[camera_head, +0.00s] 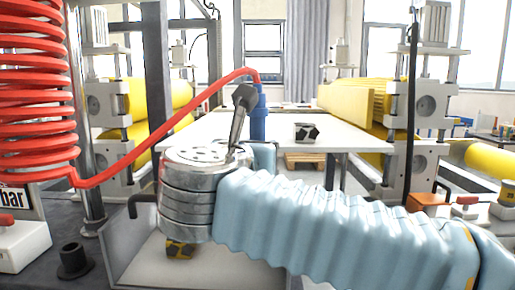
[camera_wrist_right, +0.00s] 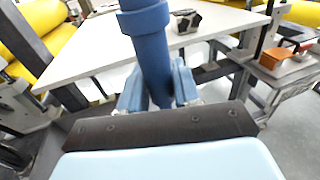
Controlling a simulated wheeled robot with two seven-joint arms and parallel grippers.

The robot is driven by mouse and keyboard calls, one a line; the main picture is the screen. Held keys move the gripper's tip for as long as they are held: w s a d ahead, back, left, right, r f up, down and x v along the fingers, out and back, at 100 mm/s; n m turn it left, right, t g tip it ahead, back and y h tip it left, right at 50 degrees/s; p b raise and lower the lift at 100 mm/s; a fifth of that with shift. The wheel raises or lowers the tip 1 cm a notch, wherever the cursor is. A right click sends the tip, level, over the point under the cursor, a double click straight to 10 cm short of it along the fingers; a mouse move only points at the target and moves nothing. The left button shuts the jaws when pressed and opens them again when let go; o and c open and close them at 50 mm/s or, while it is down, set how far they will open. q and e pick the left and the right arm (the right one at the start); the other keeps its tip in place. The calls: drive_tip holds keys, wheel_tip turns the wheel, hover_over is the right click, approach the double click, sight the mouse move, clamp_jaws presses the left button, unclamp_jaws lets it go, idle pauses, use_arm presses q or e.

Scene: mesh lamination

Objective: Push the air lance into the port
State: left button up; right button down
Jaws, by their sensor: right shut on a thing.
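The air lance (camera_head: 258,122) is a blue upright cylinder with a red hose (camera_head: 150,146) joined to its top. My right gripper (camera_wrist_right: 158,88) is shut on the lance; its light blue fingers sit on both sides of the lance's lower part (camera_wrist_right: 150,45). In the head view the right gripper (camera_head: 264,156) is partly hidden behind my wrist. The lance's lower end is hidden in the head view. I cannot make out the port in either view. My left gripper is in neither view.
A white table (camera_head: 365,137) lies beyond, with a small black-and-white block (camera_head: 306,132) on it. Machines with yellow rolls (camera_head: 345,102) stand on both sides. The red hose coil (camera_head: 35,100) hangs at left. A black cup-like holder (camera_head: 74,262) stands at lower left.

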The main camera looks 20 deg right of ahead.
drive_tip(key=shift+p, duration=0.35)
drive_tip(key=shift+f+b, duration=1.9)
drive_tip(key=shift+f, duration=1.25)
drive_tip(key=c, duration=0.7)
unclamp_jaws()
drive_tip(key=v, duration=1.4)
drive_tip(key=shift+r, duration=0.15)
